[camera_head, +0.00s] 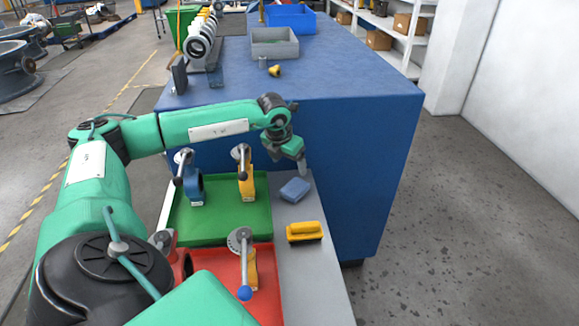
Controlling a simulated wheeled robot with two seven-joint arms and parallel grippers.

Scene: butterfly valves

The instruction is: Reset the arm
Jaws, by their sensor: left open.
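My left arm (200,124) reaches in from the left, bent at the elbow, and passes in front of the blue workbench. My left gripper (302,167) is open and empty, pointing down above the grey table near a blue block (295,190). The green tray (225,221) holds a blue butterfly valve (194,188) and a yellow butterfly valve (246,186). The red tray (267,285) holds a valve with a yellow body (252,270) and a blue-tipped lever. A red valve (182,264) is partly hidden by my arm. My right gripper is not in view.
A yellow-topped brush (304,231) lies on the grey table (310,277). The blue workbench (330,85) carries a grey bin (275,49), a blue bin (290,24) and a row of valve parts (200,44). Open floor lies right of it, before a white wall.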

